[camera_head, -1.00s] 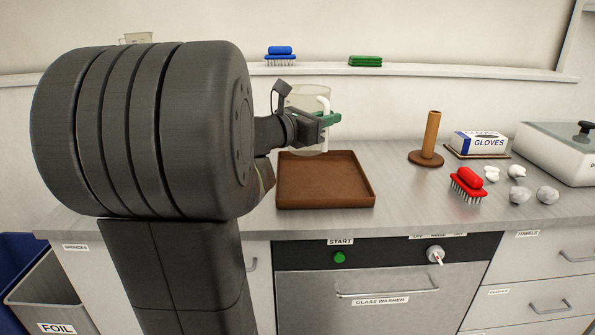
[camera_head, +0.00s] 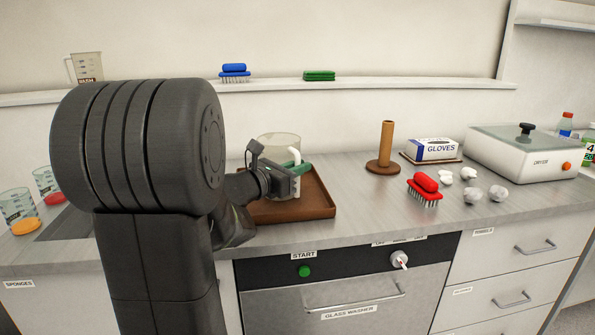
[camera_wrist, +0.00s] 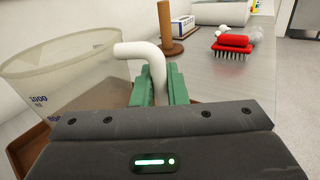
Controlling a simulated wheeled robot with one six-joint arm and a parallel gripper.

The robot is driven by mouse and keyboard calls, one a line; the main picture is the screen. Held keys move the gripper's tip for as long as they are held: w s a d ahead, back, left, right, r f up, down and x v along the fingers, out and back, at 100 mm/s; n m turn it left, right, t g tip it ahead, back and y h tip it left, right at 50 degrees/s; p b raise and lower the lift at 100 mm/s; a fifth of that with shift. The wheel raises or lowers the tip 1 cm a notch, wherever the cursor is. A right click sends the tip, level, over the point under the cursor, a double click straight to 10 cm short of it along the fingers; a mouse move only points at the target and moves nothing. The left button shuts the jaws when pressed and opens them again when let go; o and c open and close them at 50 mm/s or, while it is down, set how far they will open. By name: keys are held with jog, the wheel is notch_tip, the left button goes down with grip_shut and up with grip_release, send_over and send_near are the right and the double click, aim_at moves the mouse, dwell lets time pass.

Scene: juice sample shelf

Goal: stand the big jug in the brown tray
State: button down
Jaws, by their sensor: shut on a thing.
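The big jug (camera_head: 276,147) is a clear beaker-like vessel with a white handle. In the wrist view the jug (camera_wrist: 70,75) stands upright, with a 1000 mark on its side. My gripper (camera_head: 296,171) has green fingers shut on the white handle, which also shows between the fingers (camera_wrist: 158,84) in the wrist view. The brown tray (camera_head: 318,200) lies on the counter under the jug. The jug is over or inside the tray; its base is hidden by my arm, so I cannot tell whether it touches the tray floor.
A wooden peg stand (camera_head: 386,150), a red brush (camera_head: 425,188), crumpled white pieces (camera_head: 472,194) and a gloves box (camera_head: 433,150) are to the right. A smaller measuring jug (camera_head: 87,68) and brushes sit on the shelf. Beakers (camera_head: 17,205) stand at left.

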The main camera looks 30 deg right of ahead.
jog(key=shift+f, duration=0.15)
jog(key=c, duration=1.5)
grip_release()
jog(key=shift+o, duration=0.2)
jog(key=shift+a+r, duration=0.15)
jog(key=shift+r, duration=0.1)
jog(key=v, duration=1.1)
jog(key=shift+s+a+p, duration=0.2)
jog(key=shift+a+p, duration=0.15)
jog(key=shift+p, duration=0.05)
